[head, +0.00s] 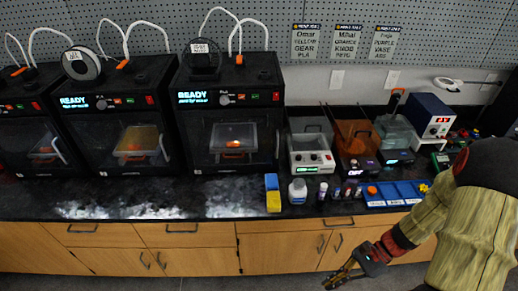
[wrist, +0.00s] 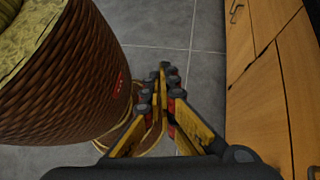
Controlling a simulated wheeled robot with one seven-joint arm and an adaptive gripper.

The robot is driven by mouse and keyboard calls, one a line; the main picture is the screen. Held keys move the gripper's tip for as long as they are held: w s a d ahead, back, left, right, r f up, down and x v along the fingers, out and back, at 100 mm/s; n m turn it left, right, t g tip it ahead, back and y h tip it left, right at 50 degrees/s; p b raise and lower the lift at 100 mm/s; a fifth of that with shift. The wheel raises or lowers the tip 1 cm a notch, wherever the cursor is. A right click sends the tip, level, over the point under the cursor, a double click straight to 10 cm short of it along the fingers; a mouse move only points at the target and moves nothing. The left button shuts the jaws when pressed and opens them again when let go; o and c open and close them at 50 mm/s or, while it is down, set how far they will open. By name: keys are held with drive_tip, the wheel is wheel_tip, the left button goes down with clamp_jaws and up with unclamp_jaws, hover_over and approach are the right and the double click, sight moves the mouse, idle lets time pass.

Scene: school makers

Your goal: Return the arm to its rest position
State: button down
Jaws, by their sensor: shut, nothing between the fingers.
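My gripper (head: 340,277) shows in the head view at the lower right, low in front of the wooden cabinets and below the countertop. My arm comes in from the right edge. In the wrist view my gripper (wrist: 163,80) points down toward the grey floor, its yellow-and-black fingers together at the tips with nothing between them. A brown, woven-looking round body, which seems to be part of me, fills the left of the wrist view.
Wooden cabinets (head: 190,236) with black handles run under the black countertop (head: 150,200); their fronts (wrist: 275,80) are close on the right in the wrist view. Several 3D printers (head: 232,100), small machines, bottles and a blue tray (head: 395,190) stand on the counter. The grey floor (wrist: 180,30) looks clear.

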wheel_tip(320, 180, up, 17)
drive_tip(key=s+d+n+t+h, duration=0.1)
drive_tip(key=d+n+t+h, duration=0.1)
drive_tip(key=n+h, duration=0.75)
drive_tip(key=s+a+r+n+t, duration=0.1)
drive_tip(key=a+r+n+t, duration=0.2)
drive_tip(key=r, duration=0.4)
drive_tip(key=s+a+r+n+t, duration=0.1)
drive_tip(key=a+r+n+t, duration=0.2)
drive_tip(key=r, duration=0.5)
drive_tip(key=shift+t, duration=0.3)
